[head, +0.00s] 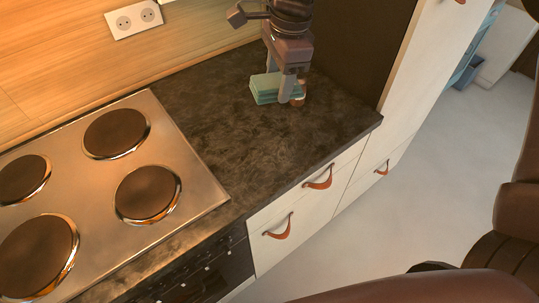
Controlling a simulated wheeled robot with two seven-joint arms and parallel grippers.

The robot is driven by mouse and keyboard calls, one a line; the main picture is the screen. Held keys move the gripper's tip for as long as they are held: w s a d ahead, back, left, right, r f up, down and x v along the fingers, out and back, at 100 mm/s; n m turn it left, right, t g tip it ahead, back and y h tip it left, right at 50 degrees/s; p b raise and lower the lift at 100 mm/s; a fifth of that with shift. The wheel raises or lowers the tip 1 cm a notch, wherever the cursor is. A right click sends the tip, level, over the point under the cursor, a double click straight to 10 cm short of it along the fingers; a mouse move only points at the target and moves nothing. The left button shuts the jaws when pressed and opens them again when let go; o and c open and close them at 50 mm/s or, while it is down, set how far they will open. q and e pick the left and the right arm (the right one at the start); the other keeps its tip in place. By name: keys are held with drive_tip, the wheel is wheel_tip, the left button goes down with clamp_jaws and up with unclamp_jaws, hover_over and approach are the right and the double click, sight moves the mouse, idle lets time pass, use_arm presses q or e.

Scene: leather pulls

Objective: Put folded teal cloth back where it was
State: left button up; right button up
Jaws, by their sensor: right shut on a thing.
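The folded teal cloth (265,88) is at the back of the dark countertop (230,130), near the wall. My right gripper (288,97) points down over it and is shut on it, with a finger in front of the cloth's right part. The cloth looks level and at or very near the counter surface; I cannot tell whether it touches. Part of the cloth is hidden behind the finger. My left gripper is not in view.
A small brown object (299,92) stands right beside the gripper, partly hidden. A hob (190,158) with several round plates lies to the left. The counter between is clear. Drawers with leather pulls (319,179) are below the front edge. A tall cabinet (392,85) borders the right.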

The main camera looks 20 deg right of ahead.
drive_tip(key=n, duration=0.1)
drive_tip(key=w+a+n, duration=0.1)
drive_tip(key=shift+a+f+n+g+h+b, duration=0.2)
drive_tip(key=shift+n+g+h+b, duration=0.1)
drive_tip(key=shift+g+h, duration=0.1)
drive_tip(key=shift+w+n, duration=0.1)
drive_tip(key=shift+n, duration=0.2)
drive_tip(key=shift+f, duration=0.15)
drive_tip(key=b, duration=0.2)
hover_over(270, 151)
wheel_tip(270, 151, down, 14)
drive_tip(key=shift+f, duration=0.25)
wheel_tip(270, 151, down, 4)
drive_tip(key=shift+f+p, duration=0.2)
drive_tip(key=shift+p, duration=0.3)
drive_tip(key=shift+f, duration=0.25)
drive_tip(key=o, duration=0.9)
